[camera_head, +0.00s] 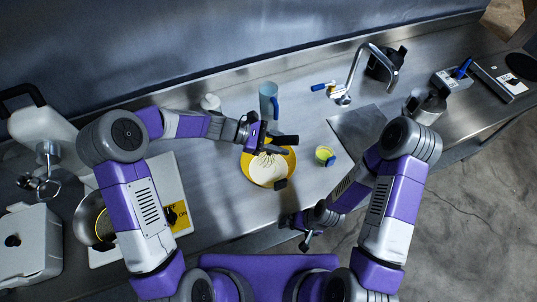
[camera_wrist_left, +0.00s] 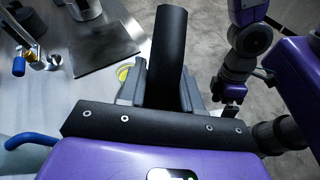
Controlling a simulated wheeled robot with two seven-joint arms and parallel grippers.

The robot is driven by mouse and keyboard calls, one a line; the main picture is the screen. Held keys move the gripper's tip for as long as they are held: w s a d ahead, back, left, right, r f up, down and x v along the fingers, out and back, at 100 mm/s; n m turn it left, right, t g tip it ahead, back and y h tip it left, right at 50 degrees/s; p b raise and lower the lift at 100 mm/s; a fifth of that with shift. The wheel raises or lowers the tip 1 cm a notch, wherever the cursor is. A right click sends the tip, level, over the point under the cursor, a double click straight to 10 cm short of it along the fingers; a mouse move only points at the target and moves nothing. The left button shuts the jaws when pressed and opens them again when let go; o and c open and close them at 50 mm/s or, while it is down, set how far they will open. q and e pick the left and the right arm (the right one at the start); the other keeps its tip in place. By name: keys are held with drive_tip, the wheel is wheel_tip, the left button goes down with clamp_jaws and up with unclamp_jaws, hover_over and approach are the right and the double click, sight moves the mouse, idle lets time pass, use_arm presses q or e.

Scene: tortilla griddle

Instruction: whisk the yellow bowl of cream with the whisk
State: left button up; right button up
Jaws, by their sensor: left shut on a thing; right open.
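The yellow bowl (camera_head: 292,164) stands on the steel counter in the middle of the head view, with pale cream (camera_head: 268,175) in it. My left gripper (camera_head: 277,146) is over the bowl's far side, shut on the whisk. The whisk's wires (camera_head: 264,160) show faintly at the cream below the gripper; how deep they sit is hard to tell. In the left wrist view the whisk's thick black handle (camera_wrist_left: 170,45) stands between the fingers. My right gripper (camera_head: 299,232) is open and empty at the counter's front edge, lower right of the bowl and apart from it.
A blue cup (camera_head: 269,100) stands behind the bowl, and a small yellow-green cup (camera_head: 325,156) to its right. A faucet (camera_head: 355,75) and sink (camera_head: 357,130) are farther right. A stand mixer (camera_head: 42,130) is at the left. Counter in front of the bowl is clear.

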use_arm(q)
drive_tip(key=shift+s+d+r+p, duration=0.4)
drive_tip(key=shift+r+p, duration=0.45)
drive_tip(key=shift+r, duration=0.5)
drive_tip(key=shift+s+d+r+p, duration=0.45)
drive_tip(key=shift+r+p, duration=0.4)
drive_tip(key=shift+r, duration=0.55)
drive_tip(key=shift+s+d+r+p, duration=0.25)
drive_tip(key=shift+d+r+p, duration=0.25)
drive_tip(key=shift+r+p, duration=0.6)
drive_tip(key=shift+r, duration=0.25)
wheel_tip(320, 180, up, 3)
drive_tip(key=shift+f+p, duration=0.1)
drive_tip(key=shift+p, duration=0.85)
drive_tip(key=shift+r, duration=1.1)
